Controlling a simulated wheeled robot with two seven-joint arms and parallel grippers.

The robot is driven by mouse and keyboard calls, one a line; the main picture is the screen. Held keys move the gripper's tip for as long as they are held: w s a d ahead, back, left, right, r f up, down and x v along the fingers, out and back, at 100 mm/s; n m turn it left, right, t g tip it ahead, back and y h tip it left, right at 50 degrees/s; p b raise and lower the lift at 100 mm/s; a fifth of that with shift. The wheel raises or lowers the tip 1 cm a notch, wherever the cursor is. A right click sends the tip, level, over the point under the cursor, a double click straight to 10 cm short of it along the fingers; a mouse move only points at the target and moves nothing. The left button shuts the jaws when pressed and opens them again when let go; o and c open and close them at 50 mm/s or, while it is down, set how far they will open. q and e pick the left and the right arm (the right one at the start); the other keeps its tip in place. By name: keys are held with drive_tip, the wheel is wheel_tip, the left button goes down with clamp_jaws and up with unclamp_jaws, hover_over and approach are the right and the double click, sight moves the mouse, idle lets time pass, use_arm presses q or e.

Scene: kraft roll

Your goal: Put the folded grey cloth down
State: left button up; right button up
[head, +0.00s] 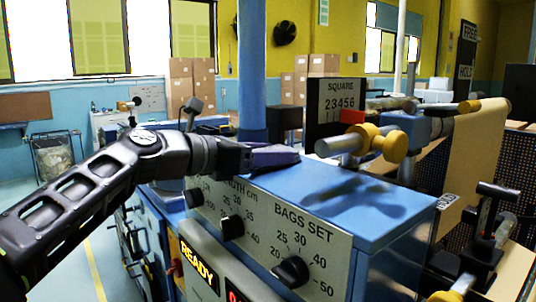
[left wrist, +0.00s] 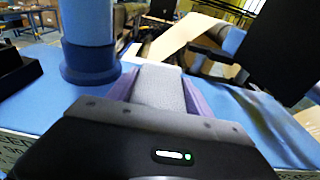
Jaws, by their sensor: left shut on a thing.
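My left gripper (head: 285,156) reaches in from the left, low over the back left part of the blue machine top (head: 350,215). Its purple fingers are shut on the folded grey cloth (left wrist: 160,88), which shows between them in the left wrist view. In the head view the fingers mostly hide the cloth. I cannot tell whether the cloth touches the blue top. My right gripper is not in view.
A blue post (head: 251,70) rises just behind the gripper. A black sign (head: 338,103) and a metal roller with yellow knobs (head: 395,145) stand behind the top. Brown paper (head: 465,140) hangs at right. Dials (head: 290,271) line the front panel. The front right of the top is bare.

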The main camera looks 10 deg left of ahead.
use_arm(q)
drive_tip(key=shift+f, duration=0.1)
drive_tip(key=o, duration=1.5)
drive_tip(key=shift+f+b, duration=0.25)
drive_tip(key=shift+b, duration=0.25)
drive_tip(key=b+v, duration=0.2)
drive_tip(key=v, duration=0.5)
drive_tip(key=shift+a+r, duration=0.2)
drive_tip(key=shift+s+a+r, duration=0.1)
drive_tip(key=shift+s+a, duration=0.05)
drive_tip(key=shift+s, duration=0.15)
